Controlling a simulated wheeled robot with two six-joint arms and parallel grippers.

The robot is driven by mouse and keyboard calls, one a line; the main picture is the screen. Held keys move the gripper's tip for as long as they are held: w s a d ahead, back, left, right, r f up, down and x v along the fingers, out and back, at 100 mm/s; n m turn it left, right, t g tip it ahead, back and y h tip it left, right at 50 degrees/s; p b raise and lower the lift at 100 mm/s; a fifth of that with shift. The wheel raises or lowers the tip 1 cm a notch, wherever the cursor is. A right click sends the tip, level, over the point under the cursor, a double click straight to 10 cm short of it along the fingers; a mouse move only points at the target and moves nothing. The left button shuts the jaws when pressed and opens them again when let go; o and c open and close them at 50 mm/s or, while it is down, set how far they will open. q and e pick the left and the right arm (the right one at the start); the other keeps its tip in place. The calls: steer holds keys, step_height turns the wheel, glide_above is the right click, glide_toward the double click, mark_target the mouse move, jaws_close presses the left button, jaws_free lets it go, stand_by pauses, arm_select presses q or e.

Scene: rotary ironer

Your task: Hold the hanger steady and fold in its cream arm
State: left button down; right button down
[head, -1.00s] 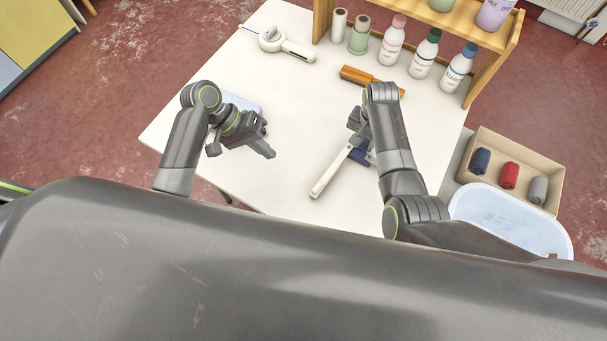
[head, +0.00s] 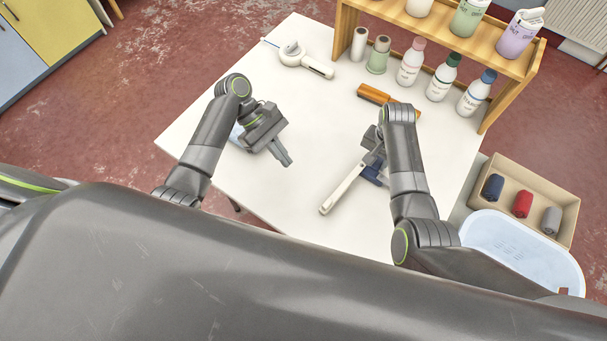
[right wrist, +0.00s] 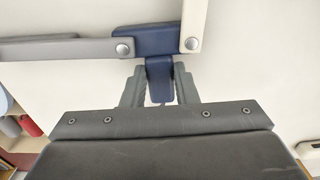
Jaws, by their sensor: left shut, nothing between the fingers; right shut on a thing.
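The hanger has a navy middle (right wrist: 147,40), a cream arm (right wrist: 194,22) and a grey arm (right wrist: 60,50). In the right wrist view the cream arm runs up out of view and the grey arm runs left, out of view. My right gripper (right wrist: 160,82) is shut on the navy tab below the middle. In the head view the cream arm (head: 347,190) points toward the table's near edge; my right arm covers much of the hanger. My left gripper (head: 284,157) is shut and empty, left of the cream arm and apart from it.
A white device (head: 303,60), an orange-brown object (head: 375,94) and a wooden shelf (head: 495,105) with bottles are farther back. A box (head: 560,190) of rolls and a pale tub (head: 525,245) are at right.

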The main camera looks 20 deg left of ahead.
mark_target(343, 187)
arm_select(q)
steer(key=x, duration=0.8)
steer(key=shift+s+d+f, duration=0.1)
steer(key=shift+s+d, duration=0.05)
steer(key=shift+d, duration=0.05)
steer(key=d, duration=0.1)
steer(key=s+d, duration=0.1)
steer(key=d, duration=0.1)
steer(key=shift+s+f, duration=0.2)
steer(key=shift+f, duration=0.15)
steer(key=shift+s+d, duration=0.25)
steer(key=shift+d, duration=0.3)
steer(key=shift+s+d+n+t, duration=0.55)
steer(key=shift+d+n, duration=0.15)
steer(key=shift+d, duration=0.1)
steer(key=shift+w+a, duration=0.15)
